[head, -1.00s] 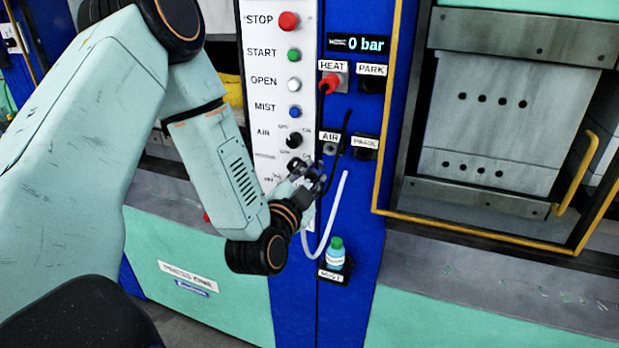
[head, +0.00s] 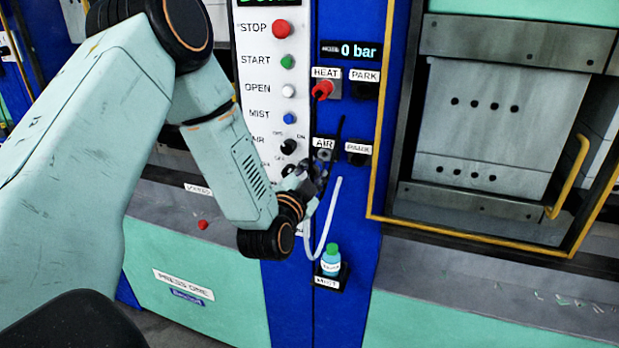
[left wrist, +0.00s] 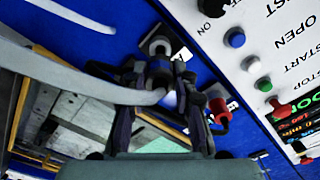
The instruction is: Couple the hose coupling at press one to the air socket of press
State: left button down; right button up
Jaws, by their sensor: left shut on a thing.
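The air socket (head: 324,155) is a small metal ring under the AIR label on the blue panel of press one. My left gripper (head: 318,178) is just below it, shut on the hose coupling. In the left wrist view the grey coupling (left wrist: 160,74) sits between the fingers of the gripper (left wrist: 160,85). The socket (left wrist: 157,46) is right ahead of the coupling; I cannot tell whether they touch. The pale hose (head: 333,205) hangs from the gripper area in a loop. The fingers partly hide the coupling in the head view. My right gripper is not in view.
A red plug (head: 323,90) sits in the HEAT socket above. The dark PARK holder (head: 358,158) is right of the air socket. A MIST bottle (head: 331,260) stands below. A button panel (head: 275,90) is at the left, a yellow-framed press door (head: 376,150) at the right.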

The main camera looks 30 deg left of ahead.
pick_arm(q)
jog(key=shift+w+a, duration=0.3)
jog(key=shift+w, duration=0.15)
jog(key=shift+d, duration=0.1)
jog(key=shift+d, duration=0.15)
jog(key=shift+a, duration=0.2)
jog(key=shift+d, duration=0.2)
jog(key=shift+a, duration=0.2)
jog(key=shift+d, duration=0.1)
dwell(0.4)
jog(key=shift+p, duration=0.35)
dwell(0.4)
